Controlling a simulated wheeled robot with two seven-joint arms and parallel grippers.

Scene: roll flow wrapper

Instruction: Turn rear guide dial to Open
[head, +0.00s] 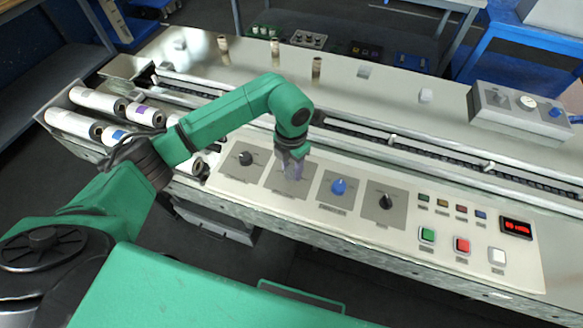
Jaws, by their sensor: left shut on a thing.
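The control panel (360,235) runs along the front of the machine and carries several dials in a row. A black dial (246,158) sits at the left, a blue dial (339,186) right of the gripper, and another black dial (386,201) further right. My left gripper (291,168) points down at the second dial plate from the left (272,183) and is shut on the dial there, which the fingers mostly hide. The dial labels are too small to read, so I cannot tell which setting it points to. My right gripper is not in view.
Green, red and white buttons (462,245) and a red display (516,227) are at the panel's right. White film rolls (75,125) lie in a tray at the left. A guide rail (400,142) runs behind the panel.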

